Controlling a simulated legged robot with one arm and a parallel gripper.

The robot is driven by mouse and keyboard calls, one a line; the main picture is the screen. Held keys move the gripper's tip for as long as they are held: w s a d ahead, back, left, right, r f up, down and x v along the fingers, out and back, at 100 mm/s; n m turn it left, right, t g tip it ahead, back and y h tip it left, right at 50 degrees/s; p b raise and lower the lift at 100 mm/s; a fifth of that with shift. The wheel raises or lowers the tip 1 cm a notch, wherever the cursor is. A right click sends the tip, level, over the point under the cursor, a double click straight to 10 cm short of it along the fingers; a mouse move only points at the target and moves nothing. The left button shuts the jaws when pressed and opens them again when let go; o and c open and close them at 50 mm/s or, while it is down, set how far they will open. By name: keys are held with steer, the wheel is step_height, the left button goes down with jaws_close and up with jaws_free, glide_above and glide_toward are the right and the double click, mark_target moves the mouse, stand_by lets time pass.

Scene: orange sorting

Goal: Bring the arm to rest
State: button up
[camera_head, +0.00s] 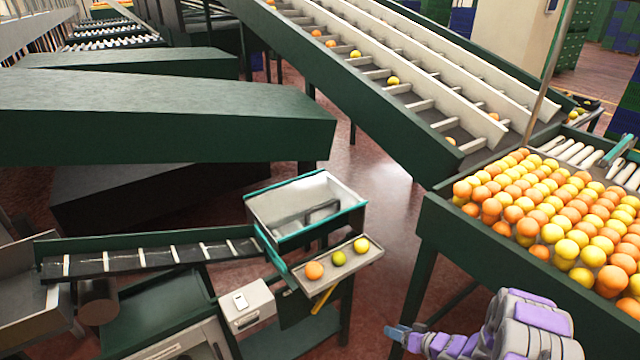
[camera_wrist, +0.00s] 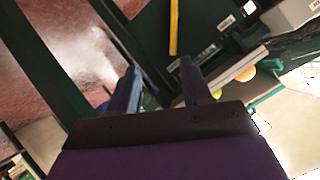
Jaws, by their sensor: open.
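My gripper (camera_head: 397,334) is at the bottom of the head view, held in free air to the left of the fruit table and below the small tray. In the wrist view my gripper (camera_wrist: 160,82) shows two dark fingers spread apart with nothing between them. My arm's purple and grey links come in from the lower right of the head view. The arm is folded low, and its base end is cut off by the frame edge.
A fruit table (camera_head: 432,207) full of oranges and yellow fruit stands right. A small tray (camera_head: 372,258) with three fruits sits at centre, by a teal-rimmed bin (camera_head: 258,205). A yellow bar (camera_head: 322,300) hangs below the tray. A sloped conveyor (camera_head: 400,135) rises behind. Floor shows between.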

steer(key=w+d+r+g+h, duration=0.1)
steer(key=w+d+r+h, duration=0.3)
steer(key=d+r+h, duration=0.6)
steer(key=s+r+m+g+h, duration=0.1)
steer(key=s+r, duration=0.2)
steer(key=r, duration=0.3)
steer(key=s+d+r+g, duration=0.1)
steer(key=s+r, duration=0.1)
steer(key=r, duration=0.3)
steer(key=s+r+m+g+h, duration=0.1)
steer(key=s+r, duration=0.2)
steer(key=r, duration=0.3)
steer(key=s+a+r+g+y, duration=0.1)
steer(key=s+a+r+g, duration=0.1)
steer(key=s+a+r, duration=0.2)
steer(key=s+a+r+g+y, duration=0.1)
steer(key=s+a+r, duration=0.3)
steer(key=s+a, duration=0.6)
steer(key=s+a+r+g+y, duration=0.1)
steer(key=s+a+r+g, duration=0.2)
steer(key=s, duration=1.8)
steer(key=a+r, duration=0.1)
steer(key=a, duration=0.3)
steer(key=shift+s+a+r+g+y, duration=0.2)
steer(key=shift+s+g+y, duration=0.1)
steer(key=shift+g, duration=0.1)
